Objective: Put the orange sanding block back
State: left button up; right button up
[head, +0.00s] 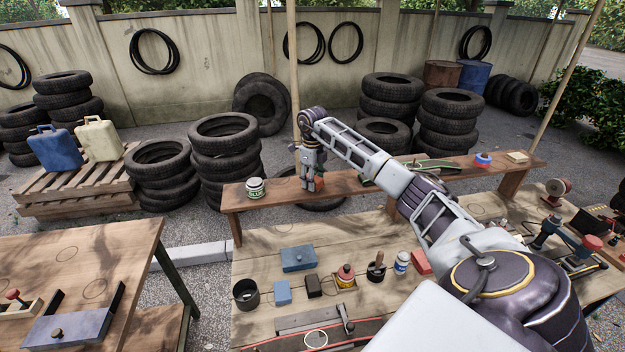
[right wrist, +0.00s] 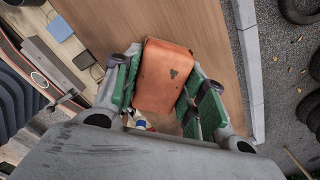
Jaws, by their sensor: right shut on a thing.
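The orange sanding block (right wrist: 162,75) is between the green-padded fingers of my right gripper (right wrist: 164,95) in the right wrist view. The gripper is shut on it. In the head view my right gripper (head: 309,181) points down at the raised wooden shelf (head: 270,204) behind the workbench, just right of the glue can (head: 255,188). Only a small orange part of the block (head: 320,179) shows there, beside the fingers. I cannot tell whether the block touches the shelf. My left gripper is not in view.
The workbench (head: 270,244) holds a blue box (head: 298,258), a dark cup (head: 245,294), small blocks, bottles and a red block (head: 421,262). A blue tape roll (head: 483,159) and a pale wood block (head: 517,157) sit at the shelf's right. Stacked tires stand behind.

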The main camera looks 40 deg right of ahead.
jog(key=shift+f, duration=0.2)
jog(key=o, duration=1)
jog(key=shift+r, duration=0.1)
notch_tip(320, 180, up, 12)
jog(key=b, duration=0.2)
dwell(0.6)
dwell(0.5)
